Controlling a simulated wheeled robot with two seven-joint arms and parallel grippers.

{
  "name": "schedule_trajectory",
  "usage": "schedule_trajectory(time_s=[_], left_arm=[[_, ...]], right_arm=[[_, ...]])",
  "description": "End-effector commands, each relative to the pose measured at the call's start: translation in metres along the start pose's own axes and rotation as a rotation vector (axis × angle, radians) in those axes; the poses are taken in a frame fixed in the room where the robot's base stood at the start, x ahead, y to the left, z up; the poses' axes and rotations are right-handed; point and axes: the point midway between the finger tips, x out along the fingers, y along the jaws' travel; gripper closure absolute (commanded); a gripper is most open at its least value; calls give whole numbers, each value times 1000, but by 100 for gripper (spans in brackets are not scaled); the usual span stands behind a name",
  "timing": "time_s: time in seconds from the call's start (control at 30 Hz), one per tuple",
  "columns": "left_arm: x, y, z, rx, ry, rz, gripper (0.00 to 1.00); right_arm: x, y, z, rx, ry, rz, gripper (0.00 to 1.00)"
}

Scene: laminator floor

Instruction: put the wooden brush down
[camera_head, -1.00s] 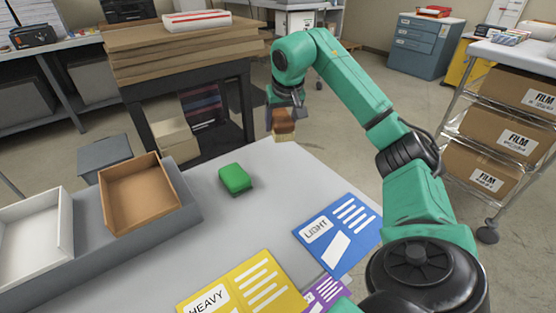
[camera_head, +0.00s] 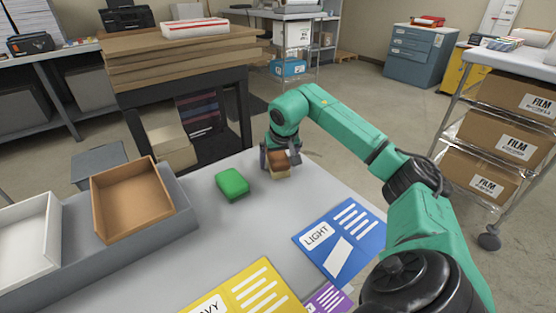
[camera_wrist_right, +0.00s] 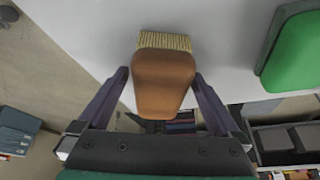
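The wooden brush (camera_head: 279,164) has a brown wooden body and pale bristles. My right gripper (camera_head: 274,155) is shut on it, at the far edge of the grey table, with the bristles facing down at or very near the tabletop. I cannot tell whether they touch. In the right wrist view the brush (camera_wrist_right: 164,82) sits between the two fingertips of the right gripper (camera_wrist_right: 163,76), bristles toward the top of the picture. My left gripper is not in view.
A green block (camera_head: 232,184) lies left of the brush; it also shows in the wrist view (camera_wrist_right: 296,52). A blue LIGHT card (camera_head: 340,240), a yellow HEAVY card (camera_head: 245,295) and a purple card (camera_head: 328,299) lie nearer. A brown tray (camera_head: 135,210) and white tray (camera_head: 30,245) stand left.

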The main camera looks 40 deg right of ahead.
Motion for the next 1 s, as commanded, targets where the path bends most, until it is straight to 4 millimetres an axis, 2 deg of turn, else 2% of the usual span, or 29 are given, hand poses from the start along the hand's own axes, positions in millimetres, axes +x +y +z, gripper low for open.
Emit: schedule_trajectory(time_s=[0.17,0.27,0.37,0.6,0.7,0.8,1.0], left_arm=[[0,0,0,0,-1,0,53],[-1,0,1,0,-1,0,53],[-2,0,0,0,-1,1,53],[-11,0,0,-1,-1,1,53],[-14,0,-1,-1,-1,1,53],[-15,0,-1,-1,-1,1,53],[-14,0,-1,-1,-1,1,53]], right_arm=[[-1,0,0,0,0,-1,1],[-10,0,-2,0,2,0,1],[-31,0,-2,0,5,0,1],[-98,0,-2,0,5,-1,1],[-115,0,-2,0,2,0,1],[-122,0,-1,-1,1,0,1],[-122,0,-1,0,-1,0,1]])
